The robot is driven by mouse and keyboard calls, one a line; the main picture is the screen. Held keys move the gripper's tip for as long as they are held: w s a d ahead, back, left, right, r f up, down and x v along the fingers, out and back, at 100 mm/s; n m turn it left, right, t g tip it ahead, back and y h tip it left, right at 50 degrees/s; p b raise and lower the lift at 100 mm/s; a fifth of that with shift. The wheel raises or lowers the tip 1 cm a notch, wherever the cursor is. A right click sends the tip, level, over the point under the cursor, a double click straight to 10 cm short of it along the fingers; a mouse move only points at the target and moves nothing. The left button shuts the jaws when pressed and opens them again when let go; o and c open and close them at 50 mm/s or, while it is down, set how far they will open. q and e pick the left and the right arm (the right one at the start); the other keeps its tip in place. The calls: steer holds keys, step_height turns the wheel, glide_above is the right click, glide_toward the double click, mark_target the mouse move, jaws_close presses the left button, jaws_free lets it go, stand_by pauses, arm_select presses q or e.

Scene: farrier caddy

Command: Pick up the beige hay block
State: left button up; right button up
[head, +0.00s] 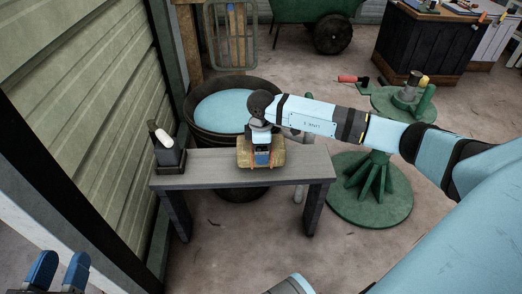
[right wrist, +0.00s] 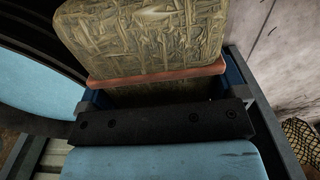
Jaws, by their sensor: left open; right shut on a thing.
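My left gripper (head: 59,272) is at the bottom left corner of the head view, open and empty, away from the bench.
A dark holder (head: 170,160) with a white-topped item stands at the bench's left end. A round tub of blue water (head: 222,108) is behind the bench. A green stand (head: 370,200) is to the right. The bench's right end is clear.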

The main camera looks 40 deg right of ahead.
step_height(320, 180, up, 11)
steer(key=p, duration=0.4)
steer(key=shift+f, duration=0.2)
arm_select(q)
steer(key=s+r+n+p, duration=0.1)
steer(key=s+d+r+n+p, duration=0.1)
steer(key=r+n, duration=0.1)
steer(key=shift+s+r+y, duration=0.15)
steer(key=shift+y, duration=0.25)
arm_select(e)
step_height(320, 180, up, 7)
steer(key=o, duration=0.4)
steer(key=c, duration=0.7)
